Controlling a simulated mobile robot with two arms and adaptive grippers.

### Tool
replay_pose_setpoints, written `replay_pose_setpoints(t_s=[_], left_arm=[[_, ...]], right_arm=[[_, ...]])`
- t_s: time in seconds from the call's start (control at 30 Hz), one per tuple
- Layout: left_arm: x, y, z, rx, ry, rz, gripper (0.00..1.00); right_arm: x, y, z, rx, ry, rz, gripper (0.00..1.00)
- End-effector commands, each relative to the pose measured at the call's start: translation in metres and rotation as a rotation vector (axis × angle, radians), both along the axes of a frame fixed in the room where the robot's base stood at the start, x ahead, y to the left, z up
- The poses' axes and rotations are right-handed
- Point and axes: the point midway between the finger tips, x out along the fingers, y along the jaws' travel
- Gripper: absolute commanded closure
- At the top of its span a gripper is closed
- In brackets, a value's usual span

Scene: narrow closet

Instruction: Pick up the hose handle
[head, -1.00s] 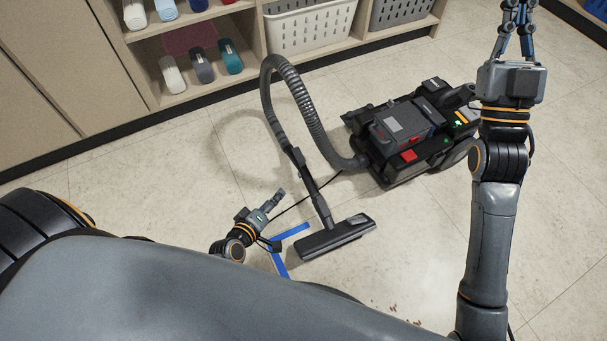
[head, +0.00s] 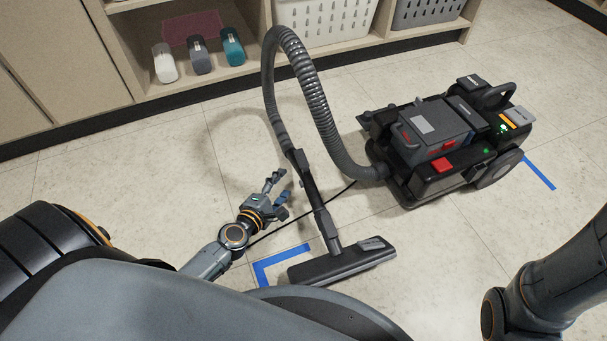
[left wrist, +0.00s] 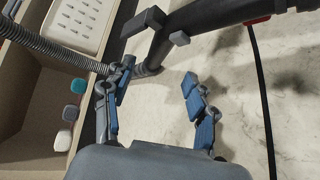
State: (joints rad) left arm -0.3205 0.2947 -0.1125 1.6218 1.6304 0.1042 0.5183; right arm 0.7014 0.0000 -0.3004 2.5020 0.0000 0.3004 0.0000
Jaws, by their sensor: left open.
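The black hose handle (head: 303,170) joins the grey ribbed hose to the tube of the floor head and stands upright and tilted. My left gripper (head: 278,187) is just left of the handle and tube, fingers apart and empty, pointing toward them. In the left wrist view, the open blue fingers (left wrist: 157,78) reach toward the dark handle (left wrist: 155,48), which crosses ahead near the left finger. I cannot tell if they touch. My right gripper is out of view; only part of its arm shows at the lower right.
The vacuum body (head: 440,145) stands right of the hose. The floor head (head: 342,262) rests by blue floor tape (head: 280,262). A black cord (head: 300,218) runs behind the tube. Shelves with bottles (head: 199,56) and baskets (head: 325,18) line the back. Floor at the left is clear.

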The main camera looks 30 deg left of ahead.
Motion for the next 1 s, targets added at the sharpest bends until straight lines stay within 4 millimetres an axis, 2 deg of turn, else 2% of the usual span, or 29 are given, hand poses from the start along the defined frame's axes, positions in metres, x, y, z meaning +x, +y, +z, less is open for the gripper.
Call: replay_pose_setpoints(t_s=[0.03,0.2,0.47,0.7,0.83,1.0], left_arm=[[0.012,0.0,-0.003,0.0,-0.003,0.0,0.43],[0.039,-0.001,-0.012,0.001,-0.001,-0.001,0.43],[0.059,-0.001,-0.018,0.002,-0.001,0.0,0.43],[0.094,-0.002,-0.029,0.002,-0.001,0.0,0.43],[0.103,-0.002,-0.031,0.002,0.0,-0.001,0.43],[0.104,-0.003,-0.03,0.002,0.001,-0.001,0.43]], right_arm=[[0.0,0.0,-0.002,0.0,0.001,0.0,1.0],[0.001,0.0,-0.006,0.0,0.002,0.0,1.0],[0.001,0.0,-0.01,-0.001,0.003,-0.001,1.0],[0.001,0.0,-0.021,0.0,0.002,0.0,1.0],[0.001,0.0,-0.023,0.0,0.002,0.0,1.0],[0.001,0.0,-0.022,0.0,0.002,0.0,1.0]])
